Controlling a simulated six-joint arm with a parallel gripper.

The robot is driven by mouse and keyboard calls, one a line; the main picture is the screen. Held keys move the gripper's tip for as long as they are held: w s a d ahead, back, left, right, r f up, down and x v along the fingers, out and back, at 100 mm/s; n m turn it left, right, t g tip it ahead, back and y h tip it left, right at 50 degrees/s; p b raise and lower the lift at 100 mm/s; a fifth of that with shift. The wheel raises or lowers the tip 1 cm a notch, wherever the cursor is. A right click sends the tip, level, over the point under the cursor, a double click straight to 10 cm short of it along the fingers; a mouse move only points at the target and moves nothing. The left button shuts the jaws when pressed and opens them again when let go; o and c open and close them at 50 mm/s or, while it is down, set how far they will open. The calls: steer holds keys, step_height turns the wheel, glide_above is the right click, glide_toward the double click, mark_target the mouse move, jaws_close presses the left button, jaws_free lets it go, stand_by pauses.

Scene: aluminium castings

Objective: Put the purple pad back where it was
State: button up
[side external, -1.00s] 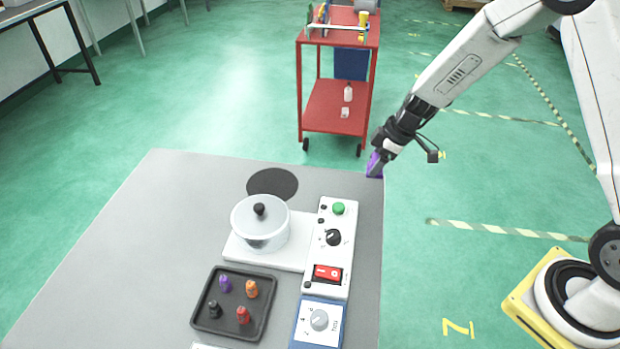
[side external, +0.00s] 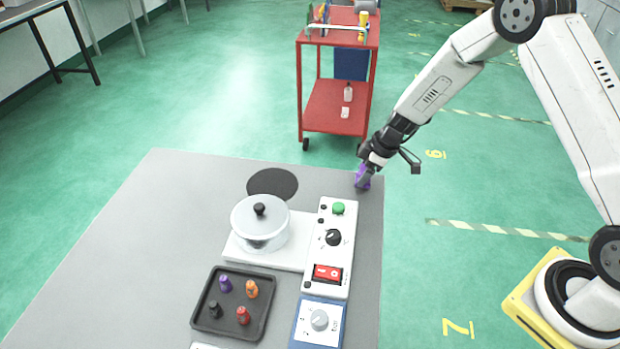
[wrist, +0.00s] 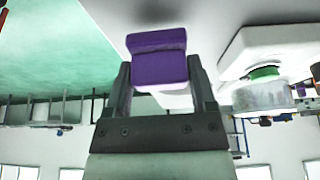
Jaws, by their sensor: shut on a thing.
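The purple pad (wrist: 158,62) is held between the two fingers of my gripper (wrist: 160,90), which is shut on it. In the side external view my gripper (side external: 362,181) is at the far right corner of the grey table, with the purple pad (side external: 361,171) partly hidden by the fingers. In the wrist view a dark shadow lies on the grey surface close beyond the pad. I cannot tell whether the pad touches the table.
A control box with a green button (side external: 338,208) and red switch (side external: 327,272) stands nearby. A lidded pot (side external: 260,228) sits on a white base. A black tray (side external: 262,317) holds several small pieces. A dark disc (side external: 272,184) lies left of my gripper. A red trolley (side external: 325,110) stands behind.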

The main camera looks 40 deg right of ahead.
steer(key=shift+f, duration=0.6)
steer(key=shift+f, duration=0.15)
steer(key=o, duration=1.3)
steer(key=shift+c, duration=0.2)
steer(key=v, duration=1.2)
steer(key=shift+r, duration=0.2)
steer(key=shift+s+a, duration=0.1)
